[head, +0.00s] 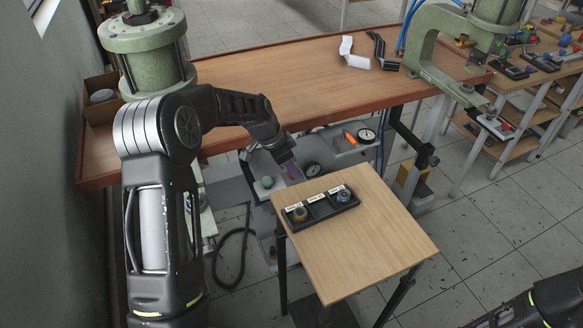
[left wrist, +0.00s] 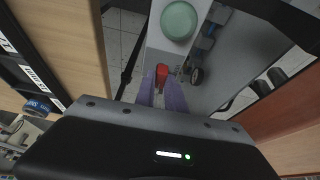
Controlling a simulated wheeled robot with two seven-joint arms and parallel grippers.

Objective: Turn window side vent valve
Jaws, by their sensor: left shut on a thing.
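In the left wrist view, a small red valve handle (left wrist: 161,74) sits between the tips of the two purple fingers of my left gripper (left wrist: 161,88). The fingers are shut on it. In the head view my left gripper (head: 289,170) reaches down past the far left corner of the small wooden table, and the red handle is barely visible there. A round green button (left wrist: 179,20) is beside the handle on a pale panel; it also shows in the head view (head: 267,182). My right gripper's fingers are not seen.
A long bench (head: 300,75) with green presses stands behind. A black hose (head: 235,255) lies on the floor.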

